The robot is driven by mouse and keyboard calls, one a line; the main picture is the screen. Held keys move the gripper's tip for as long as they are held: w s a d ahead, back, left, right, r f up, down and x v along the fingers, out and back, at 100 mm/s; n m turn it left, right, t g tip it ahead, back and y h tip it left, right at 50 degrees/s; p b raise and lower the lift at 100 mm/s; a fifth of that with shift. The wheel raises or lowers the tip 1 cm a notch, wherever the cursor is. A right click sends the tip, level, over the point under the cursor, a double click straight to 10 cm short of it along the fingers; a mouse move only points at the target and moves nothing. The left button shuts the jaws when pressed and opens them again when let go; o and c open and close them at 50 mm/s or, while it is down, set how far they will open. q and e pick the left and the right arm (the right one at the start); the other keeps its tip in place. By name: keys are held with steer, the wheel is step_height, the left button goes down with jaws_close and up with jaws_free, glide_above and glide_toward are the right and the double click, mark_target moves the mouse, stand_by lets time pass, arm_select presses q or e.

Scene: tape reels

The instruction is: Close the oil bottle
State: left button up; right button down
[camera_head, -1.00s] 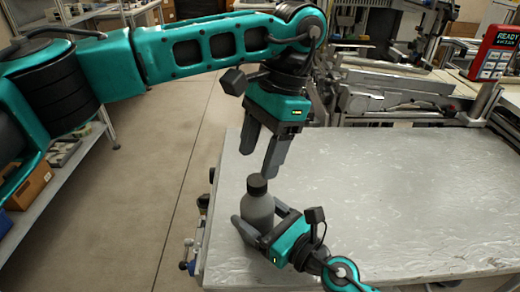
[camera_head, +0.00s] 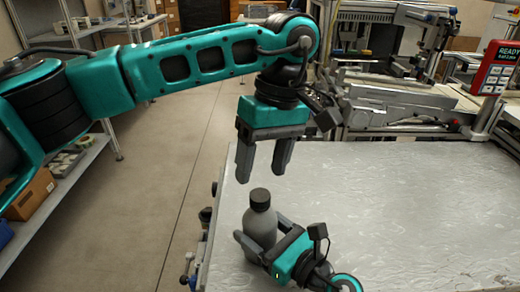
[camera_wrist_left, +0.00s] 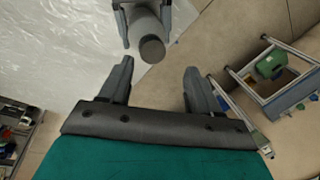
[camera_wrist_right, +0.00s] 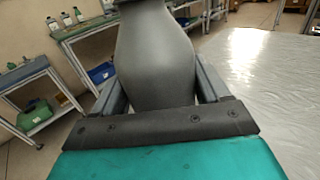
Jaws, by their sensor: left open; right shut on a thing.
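The grey oil bottle (camera_head: 260,225) stands upright near the left edge of the table, with a dark cap (camera_head: 260,198) on its top. I cannot tell whether the cap is tight. My right gripper (camera_head: 258,243) is shut on the bottle's body; the body also fills the right wrist view (camera_wrist_right: 155,60) between the fingers. My left gripper (camera_head: 262,174) is open and empty, pointing down above the cap and apart from it. In the left wrist view the cap (camera_wrist_left: 152,49) lies beyond the fingertips of the left gripper (camera_wrist_left: 158,75).
The pale table (camera_head: 400,220) is clear to the right of the bottle. Its left edge is close to the bottle, with floor beyond. Metal machinery (camera_head: 400,100) and a red panel reading READY (camera_head: 494,66) stand at the back. A shelf with boxes (camera_head: 60,165) is at left.

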arm_select(q)
steer(key=n, duration=0.3)
steer(key=shift+r+n, duration=0.1)
steer(key=shift+n, duration=0.2)
steer(key=n, duration=0.5)
steer(key=shift+r, duration=0.15)
steer(key=n, duration=0.5)
steer(key=shift+a+r+n+h, duration=0.1)
steer(key=shift+r+n+h, duration=0.05)
steer(key=shift+n+h, duration=0.15)
steer(key=n, duration=0.5)
steer(key=shift+r+t, duration=0.15)
steer(key=shift+t, duration=0.15)
steer(key=n, duration=0.4)
steer(key=shift+r+h, duration=0.1)
steer(key=shift+h, duration=0.2)
steer(key=n, duration=0.5)
steer(key=shift+s+r, duration=0.1)
steer(key=shift+r, duration=0.05)
steer(key=n, duration=0.5)
steer(key=shift+a+r, duration=0.1)
steer(key=shift+r, duration=0.1)
steer(key=n, duration=0.5)
steer(key=shift+r+t+h, duration=0.15)
steer(key=shift+t+h, duration=0.15)
steer(key=shift+h, duration=0.1)
